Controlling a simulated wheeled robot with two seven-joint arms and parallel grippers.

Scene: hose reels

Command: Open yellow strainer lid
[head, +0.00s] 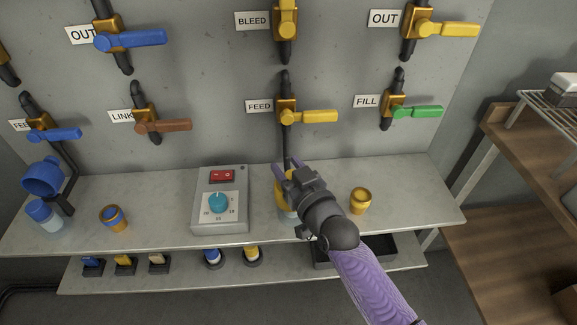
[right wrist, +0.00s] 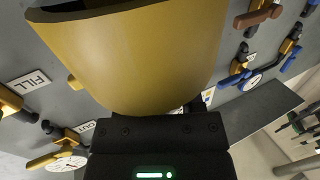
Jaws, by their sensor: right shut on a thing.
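My right gripper (head: 287,175) reaches in over the shelf from the lower right, at the end of the pipe under the yellow FEED valve. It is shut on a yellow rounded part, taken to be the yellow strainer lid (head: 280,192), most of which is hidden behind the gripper. In the right wrist view the same yellow cup-like wall (right wrist: 140,60) fills the top, against the gripper (right wrist: 157,118), with a dark inside at its upper edge. A pale bit of something shows below it in the head view. My left gripper is not in view.
A grey control box (head: 220,200) with a blue knob stands left of the gripper. A yellow pot (head: 361,201) stands to its right. A blue cup-like part (head: 43,177) and a blue-topped container (head: 43,216) are far left. The yellow FEED handle (head: 316,116) is above.

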